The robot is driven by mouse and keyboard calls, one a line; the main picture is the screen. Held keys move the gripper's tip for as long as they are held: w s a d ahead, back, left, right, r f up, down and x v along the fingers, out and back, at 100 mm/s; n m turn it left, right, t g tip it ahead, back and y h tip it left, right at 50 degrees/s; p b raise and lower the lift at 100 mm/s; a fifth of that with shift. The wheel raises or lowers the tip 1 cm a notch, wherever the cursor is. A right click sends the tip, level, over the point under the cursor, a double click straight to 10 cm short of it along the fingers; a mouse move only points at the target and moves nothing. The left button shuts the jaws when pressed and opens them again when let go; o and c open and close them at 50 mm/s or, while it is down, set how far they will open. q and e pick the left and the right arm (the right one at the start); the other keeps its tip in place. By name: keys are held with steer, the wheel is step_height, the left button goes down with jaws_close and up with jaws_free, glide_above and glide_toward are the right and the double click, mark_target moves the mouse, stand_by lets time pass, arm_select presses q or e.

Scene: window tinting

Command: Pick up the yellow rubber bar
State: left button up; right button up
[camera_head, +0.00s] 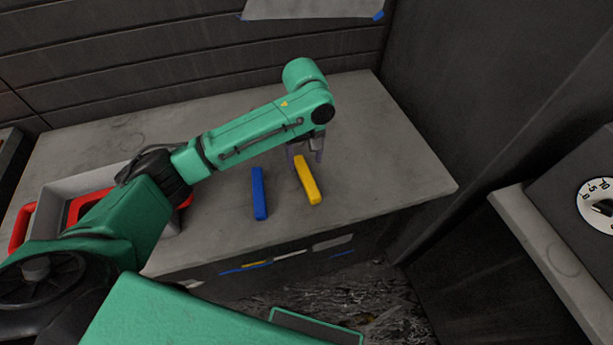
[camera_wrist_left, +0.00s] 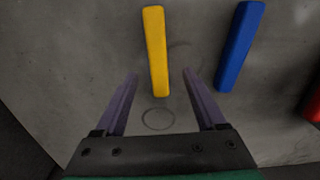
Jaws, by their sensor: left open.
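The yellow rubber bar (camera_head: 308,180) lies on the grey tabletop, to the right of a blue bar (camera_head: 259,193) in the head view. In the left wrist view the yellow bar (camera_wrist_left: 155,50) lies ahead of the fingers, in line with the gap between them. My left gripper (camera_head: 306,157) points down over the table, by the far end of the yellow bar. The height of the fingertips above the table is hard to tell. My right gripper is not in view.
The blue bar (camera_wrist_left: 240,45) lies beside the yellow bar. The tabletop (camera_head: 385,165) is clear on the right. A dark wall (camera_head: 460,100) stands beyond it.

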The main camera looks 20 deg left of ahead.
mark_target(306, 174)
arm_select(q)
step_height(306, 174, down, 6)
steer(key=shift+w+d+r+p, duration=0.1)
steer(key=shift+w+r+p, duration=0.1)
steer(key=shift+p, duration=0.45)
steer(key=shift+s+f, duration=0.1)
steer(key=shift+f, duration=0.1)
jaws_close()
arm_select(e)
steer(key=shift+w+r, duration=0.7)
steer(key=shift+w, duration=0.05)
arm_select(q)
steer(key=shift+r, duration=0.1)
